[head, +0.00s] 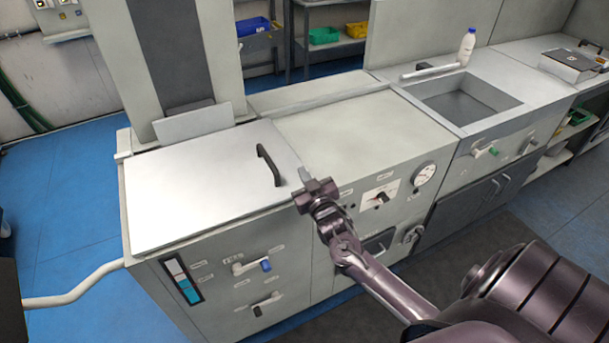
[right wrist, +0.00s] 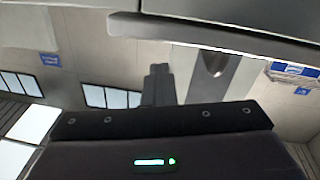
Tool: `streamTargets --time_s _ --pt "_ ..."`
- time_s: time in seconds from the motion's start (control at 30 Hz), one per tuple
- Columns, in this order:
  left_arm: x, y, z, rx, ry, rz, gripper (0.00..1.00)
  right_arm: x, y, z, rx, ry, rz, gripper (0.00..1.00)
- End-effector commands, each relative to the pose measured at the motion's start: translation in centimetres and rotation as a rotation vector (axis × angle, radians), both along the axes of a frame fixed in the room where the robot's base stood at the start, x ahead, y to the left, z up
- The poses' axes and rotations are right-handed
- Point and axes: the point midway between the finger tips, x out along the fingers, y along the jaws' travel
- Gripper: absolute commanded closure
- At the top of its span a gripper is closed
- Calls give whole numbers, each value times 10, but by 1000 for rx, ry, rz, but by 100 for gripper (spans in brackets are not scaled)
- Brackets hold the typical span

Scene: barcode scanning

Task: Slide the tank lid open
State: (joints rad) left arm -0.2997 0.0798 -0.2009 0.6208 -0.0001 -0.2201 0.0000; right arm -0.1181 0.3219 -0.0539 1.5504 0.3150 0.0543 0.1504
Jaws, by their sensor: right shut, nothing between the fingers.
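The tank lid (head: 200,187) is a flat light-grey panel on the left part of the cabinet top in the head view. It lies flat over the tank, with a black bar handle (head: 268,165) near its right edge. My right gripper (head: 306,176) is at the front edge of the cabinet, just right of the handle and apart from it. Its fingers are shut and empty, pointing up and away. In the right wrist view the gripper (right wrist: 158,85) shows dark in the middle, with no lid handle visible. My left gripper is in neither view.
The flat grey top (head: 350,130) right of the lid is clear. A sink (head: 465,100) with a white bottle (head: 466,47) behind it is farther right. A grey column (head: 180,50) rises behind the lid. Gauges and valves cover the cabinet front.

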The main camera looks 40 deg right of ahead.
Motion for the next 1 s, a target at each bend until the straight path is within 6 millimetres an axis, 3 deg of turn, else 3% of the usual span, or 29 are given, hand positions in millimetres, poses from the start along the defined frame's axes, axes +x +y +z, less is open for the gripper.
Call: streamTargets --time_s 0.27,0.57,0.87,1.0 --pt "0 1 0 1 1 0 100 0 0 0 0 0 0 100" --pt "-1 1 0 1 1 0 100 0 0 0 0 0 0 62" --pt "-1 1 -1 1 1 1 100 -1 0 0 0 1 0 62" --pt "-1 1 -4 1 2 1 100 -13 -2 -2 0 2 -7 62"
